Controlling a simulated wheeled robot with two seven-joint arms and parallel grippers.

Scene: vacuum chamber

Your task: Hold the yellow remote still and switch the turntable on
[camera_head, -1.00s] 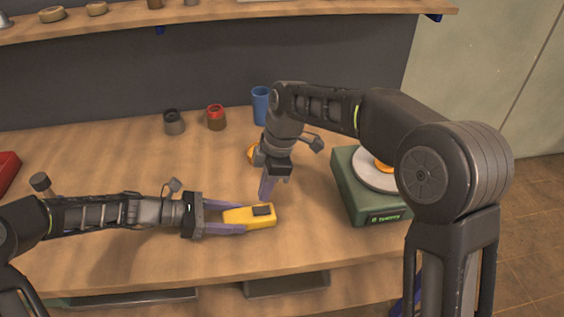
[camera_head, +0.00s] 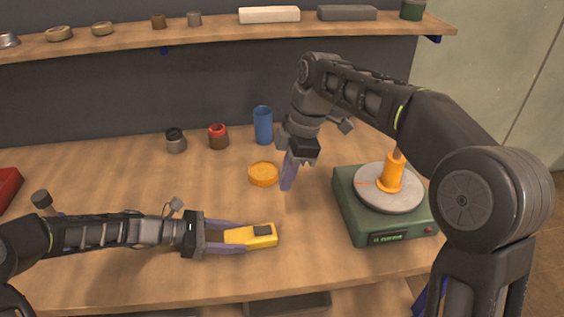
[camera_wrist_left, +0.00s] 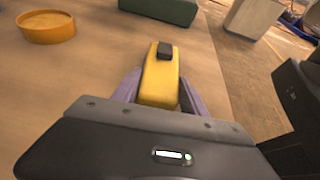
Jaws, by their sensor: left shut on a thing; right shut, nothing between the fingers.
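The yellow remote (camera_head: 250,237) lies on the table with a black button (camera_head: 263,230) on its top. My left gripper (camera_head: 232,236) is shut on the remote, one finger along each side; the left wrist view shows the remote (camera_wrist_left: 160,77) between the purple fingers. My right gripper (camera_head: 287,184) is shut and empty, pointing down above the table, up and to the right of the remote and apart from it. The turntable (camera_head: 383,236) is a green box at the right with a pale round plate (camera_head: 372,196). An orange piece (camera_head: 391,175) stands on the plate.
An orange round dish (camera_head: 263,174) lies just left of my right gripper. A blue cup (camera_head: 263,125), a red-topped jar (camera_head: 218,137) and a grey jar (camera_head: 176,141) stand at the back. A shelf (camera_head: 220,33) runs above. A red object (camera_head: 8,187) is at the left edge.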

